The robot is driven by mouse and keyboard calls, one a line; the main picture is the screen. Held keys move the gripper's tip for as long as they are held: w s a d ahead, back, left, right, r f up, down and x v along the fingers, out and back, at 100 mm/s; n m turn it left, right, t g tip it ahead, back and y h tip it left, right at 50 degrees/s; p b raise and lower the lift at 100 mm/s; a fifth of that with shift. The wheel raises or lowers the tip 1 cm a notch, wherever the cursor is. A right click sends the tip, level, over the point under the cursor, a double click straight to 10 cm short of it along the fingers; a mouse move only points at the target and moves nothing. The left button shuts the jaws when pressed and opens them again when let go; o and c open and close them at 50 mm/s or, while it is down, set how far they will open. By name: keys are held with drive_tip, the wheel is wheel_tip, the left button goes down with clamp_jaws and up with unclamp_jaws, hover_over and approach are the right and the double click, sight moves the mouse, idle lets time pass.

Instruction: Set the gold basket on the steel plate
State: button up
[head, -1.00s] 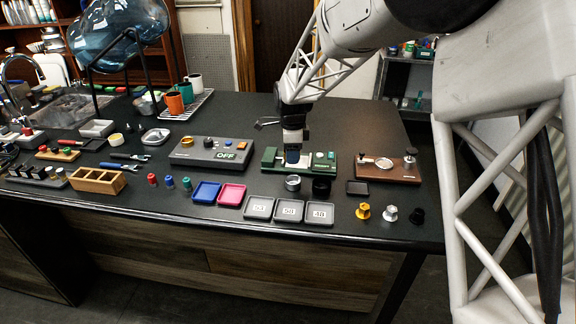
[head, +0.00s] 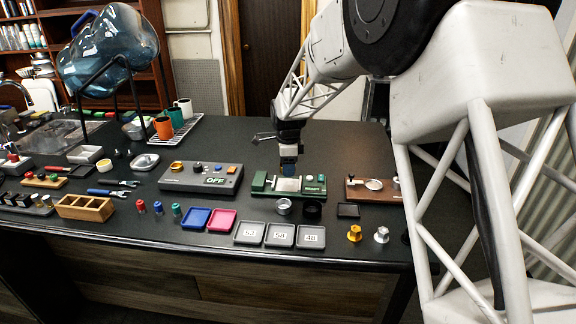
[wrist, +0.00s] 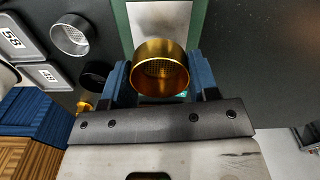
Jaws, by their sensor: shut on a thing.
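The gold basket (wrist: 160,68), a short open cylinder with a perforated mesh bottom, is between the blue fingers of my gripper (wrist: 159,82) in the wrist view. My gripper is shut on it. In the head view my gripper (head: 288,170) is over the back part of the green station, and the basket cannot be made out there. The steel plate (head: 287,184) is the bright square on the green station; it also shows in the wrist view (wrist: 158,22), beyond the basket and partly hidden by it. The basket appears above the plate; contact cannot be told.
A silver basket (head: 283,206) and a black ring (head: 312,210) stand in front of the station. The grey OFF box (head: 200,177) is left of it, a brown wooden board (head: 370,190) right. Numbered grey trays (head: 279,235) line the front edge. Counter behind is clear.

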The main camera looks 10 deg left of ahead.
sight(288, 185)
drive_tip(key=shift+f, duration=2)
drive_tip(key=shift+f, duration=0.65)
idle(2.0)
drive_tip(key=o, duration=1.3)
drive_tip(key=shift+r, duration=0.15)
drive_tip(key=shift+r, duration=3.35)
